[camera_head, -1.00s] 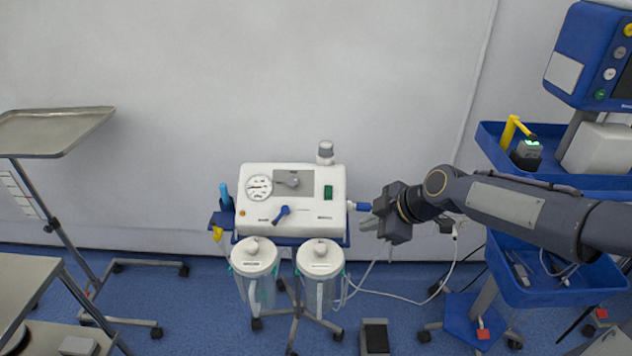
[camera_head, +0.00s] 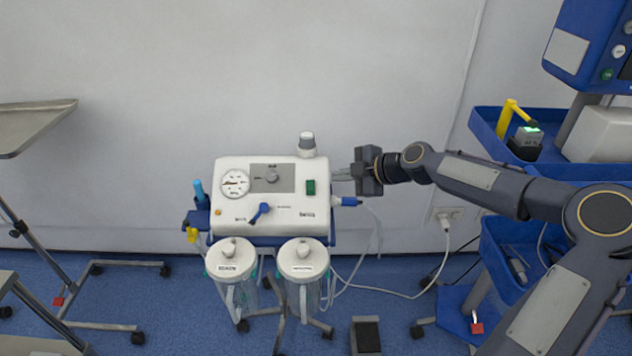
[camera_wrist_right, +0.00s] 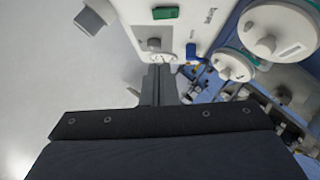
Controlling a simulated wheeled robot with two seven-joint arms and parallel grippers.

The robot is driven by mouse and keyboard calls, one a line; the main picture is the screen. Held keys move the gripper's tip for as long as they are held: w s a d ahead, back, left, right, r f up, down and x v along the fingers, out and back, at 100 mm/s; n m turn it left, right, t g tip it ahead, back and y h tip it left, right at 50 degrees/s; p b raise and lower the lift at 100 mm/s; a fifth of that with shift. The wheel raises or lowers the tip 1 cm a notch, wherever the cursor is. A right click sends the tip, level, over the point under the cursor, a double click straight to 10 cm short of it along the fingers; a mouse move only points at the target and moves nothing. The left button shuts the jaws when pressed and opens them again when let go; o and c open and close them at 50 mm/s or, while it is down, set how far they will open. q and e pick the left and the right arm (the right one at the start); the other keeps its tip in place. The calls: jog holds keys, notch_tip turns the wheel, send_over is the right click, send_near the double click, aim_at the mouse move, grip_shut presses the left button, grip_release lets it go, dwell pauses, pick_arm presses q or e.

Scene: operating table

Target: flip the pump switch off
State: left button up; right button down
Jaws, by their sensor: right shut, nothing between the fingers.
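The white suction pump (camera_head: 225,222) stands on its wheeled stand against the wall. Its green switch (camera_head: 310,187) is on the right part of the front panel; it also shows at the top of the right wrist view (camera_wrist_right: 165,12). I cannot tell which way the switch is tipped. My right gripper (camera_head: 338,174) is shut and empty, just right of the pump's right edge, at about the switch's height in the head view. In the right wrist view its fingertips (camera_wrist_right: 160,70) overlap the pump's edge; I cannot tell whether they touch. My left gripper is out of view.
A blue-tipped port (camera_head: 347,201) sticks out of the pump's right side, just below my fingers. A grey-capped knob (camera_head: 307,144) rises on top. Two lidded jars (camera_head: 303,258) hang in front. A blue cart (camera_head: 483,137) stands at the right.

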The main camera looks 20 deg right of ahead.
aim_at(307, 184)
jog(key=p+x, duration=0.1)
jog(key=x, duration=0.8)
jog(key=shift+w+d+f, duration=0.15)
jog(key=shift+w+f, duration=0.25)
jog(key=shift+f, duration=0.05)
jog(key=shift+w+d+f, duration=0.2)
jog(key=shift+w+f, duration=0.15)
jog(key=shift+f, duration=0.15)
jog(key=shift+w+d+f, duration=0.15)
jog(key=shift+w+f, duration=0.3)
jog(key=shift+f, duration=0.05)
jog(key=shift+w+f, duration=0.2)
jog(key=shift+w, duration=0.05)
jog(key=shift+s+r, duration=0.1)
jog(key=shift+r, duration=0.05)
